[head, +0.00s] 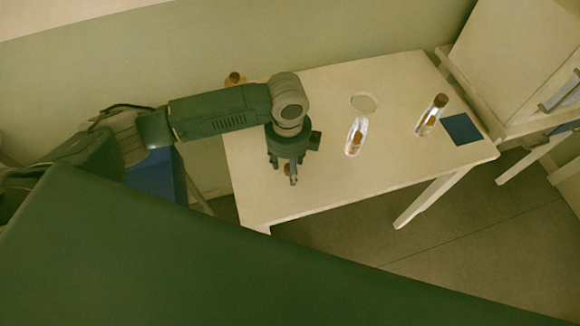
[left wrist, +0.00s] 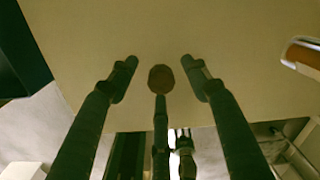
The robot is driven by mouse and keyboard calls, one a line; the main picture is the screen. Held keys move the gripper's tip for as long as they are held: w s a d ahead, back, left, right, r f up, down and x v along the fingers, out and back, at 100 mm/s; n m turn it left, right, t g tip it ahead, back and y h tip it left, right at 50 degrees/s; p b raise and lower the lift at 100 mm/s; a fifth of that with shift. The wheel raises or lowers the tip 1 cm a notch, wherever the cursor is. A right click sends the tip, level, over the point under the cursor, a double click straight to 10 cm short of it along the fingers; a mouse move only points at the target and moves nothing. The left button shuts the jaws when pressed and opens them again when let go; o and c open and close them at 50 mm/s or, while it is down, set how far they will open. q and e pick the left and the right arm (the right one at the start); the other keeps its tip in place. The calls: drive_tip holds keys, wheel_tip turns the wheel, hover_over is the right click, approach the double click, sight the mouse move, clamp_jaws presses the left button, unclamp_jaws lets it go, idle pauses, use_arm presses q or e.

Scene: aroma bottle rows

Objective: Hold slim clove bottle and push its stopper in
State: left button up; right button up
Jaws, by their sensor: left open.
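My left gripper (head: 288,172) is open and points down over the table's left part. A small brown round piece, apparently a stopper (left wrist: 161,78), lies between its spread fingers in the left wrist view, partly behind the middle finger; whether they touch is unclear. It also shows in the head view (head: 288,170), mostly hidden. A clear bottle (head: 355,137) with amber inside and no visible stopper stands mid-table. Another clear bottle (head: 431,115) with a brown top stands to its right. I cannot tell which is the slim clove bottle.
A pale round disc (head: 364,102) lies behind the middle bottle. A dark blue square (head: 462,129) lies at the table's right end. A brown-topped object (head: 235,79) shows behind my left arm. The table's (head: 330,190) front middle is clear.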

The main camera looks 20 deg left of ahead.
use_arm(q)
drive_tip(key=shift+c, duration=0.5)
drive_tip(key=c, duration=0.7)
drive_tip(key=shift+c, duration=0.2)
drive_tip(key=shift+r, duration=0.1)
wheel_tip(320, 180, up, 20)
drive_tip(key=b, duration=0.1)
drive_tip(key=shift+b, duration=0.4)
